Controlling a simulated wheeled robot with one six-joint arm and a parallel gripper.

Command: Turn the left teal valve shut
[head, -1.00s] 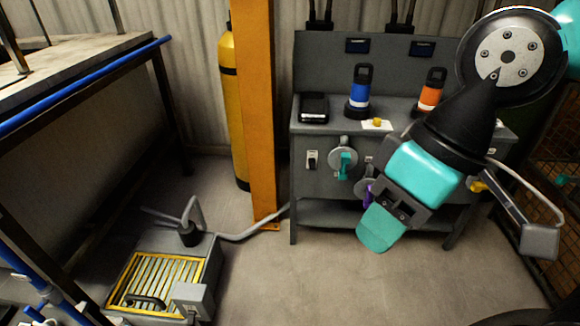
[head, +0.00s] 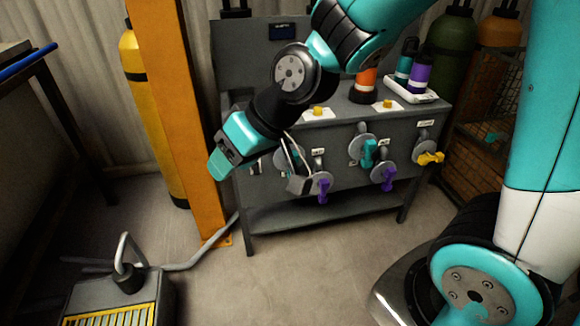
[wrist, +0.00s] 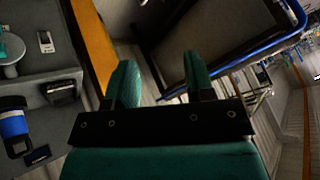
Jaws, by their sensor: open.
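The left teal valve is a teal handle on a round grey disc on the grey bench's front. In the head view its disc (head: 284,158) is mostly hidden behind my wrist parts, and I cannot make out its handle. In the wrist view my gripper (wrist: 158,70) is open, with nothing between the fingers.
Another teal valve (head: 369,153), purple valves (head: 322,190) (head: 388,179) and a yellow valve (head: 430,158) share the bench front. An orange post (head: 180,120) and yellow cylinder (head: 150,115) stand left of the bench (head: 300,220). Floor in front is clear; a grey machine (head: 115,290) sits lower left.

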